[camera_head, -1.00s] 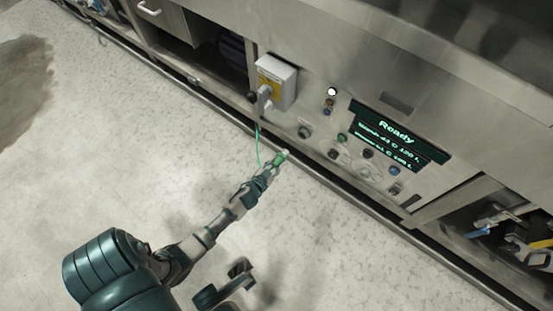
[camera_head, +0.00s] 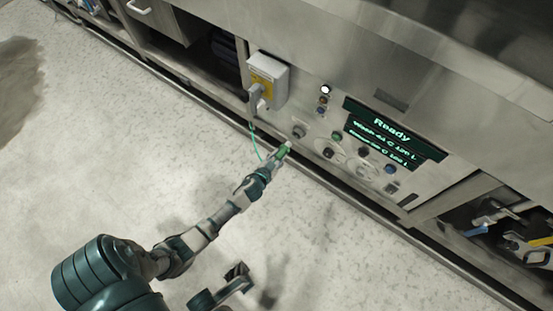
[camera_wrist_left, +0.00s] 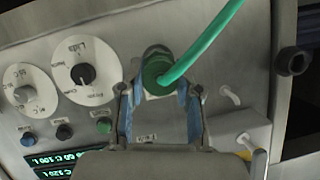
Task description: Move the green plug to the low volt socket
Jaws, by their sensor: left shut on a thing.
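The green plug (camera_head: 283,151) is in the fingertips of my left gripper (camera_head: 277,156), in front of the machine's control panel. In the left wrist view the plug (camera_wrist_left: 157,70) sits between the two blue fingers of the same gripper (camera_wrist_left: 160,108), with its green cable (camera_wrist_left: 207,42) running up to the right. In the head view a round dark socket-like fitting (camera_head: 298,131) is on the panel just beyond the plug, with a small visible gap. I cannot read which socket is low volt. A dark grey arm end (camera_head: 236,275), likely my right gripper, is low in the head view; its jaw state is unclear.
A grey box with a yellow plate (camera_head: 267,75) and a grey plug or handle (camera_head: 257,97) sticks out left of the panel. Dials (camera_wrist_left: 85,72), buttons and a "Ready" screen (camera_head: 393,133) lie to the right. Open floor (camera_head: 120,150) is in front.

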